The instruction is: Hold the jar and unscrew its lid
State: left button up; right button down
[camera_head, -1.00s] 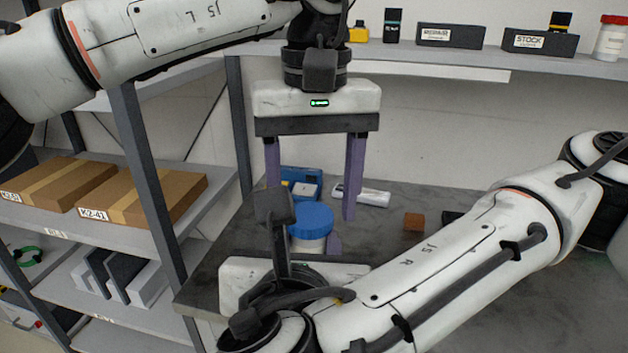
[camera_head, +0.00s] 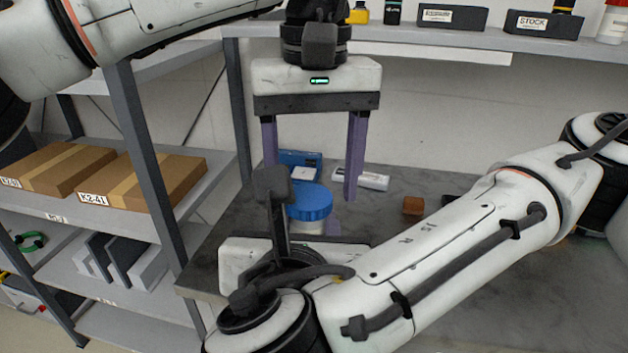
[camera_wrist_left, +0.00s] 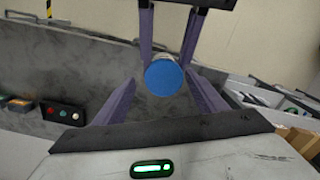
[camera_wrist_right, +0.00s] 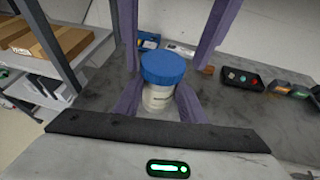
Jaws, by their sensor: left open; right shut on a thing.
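The jar has a broad blue lid (camera_head: 308,203) and a pale, labelled body (camera_wrist_right: 158,97). It stands upright, and my right arm hides its lower part in the head view. My right gripper (camera_wrist_right: 159,100) is shut on the jar's body, one finger on each side. My left gripper (camera_head: 311,190) is open, pointing down, with its fingers spread wide above and around the lid's sides. In the left wrist view the lid (camera_wrist_left: 163,77) lies between the left fingertips, with a visible gap; the lid looks seated on the jar.
A grey worktop (camera_head: 430,260) carries a blue box (camera_head: 300,160), a white device (camera_head: 372,180), a brown block (camera_head: 413,206) and a dark button box (camera_wrist_right: 240,78). Shelves with cartons (camera_head: 140,180) stand at the left. A wall shelf (camera_head: 450,38) runs behind.

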pick_arm(q)
notch_tip(320, 180, up, 4)
jog(key=shift+r, duration=0.15)
jog(key=shift+c, duration=1.3)
jog(key=shift+s+a+r, duration=0.1)
jog(key=shift+a+r, duration=0.1)
jog(key=shift+r, duration=1.3)
jog(key=shift+a+f, duration=0.1)
jog(key=shift+f, duration=3.7)
jog(key=shift+c, duration=0.5)
jog(key=c, duration=0.8)
jog(key=o, duration=1.2)
jog(key=shift+c, duration=0.2)
jog(key=shift+r, duration=0.1)
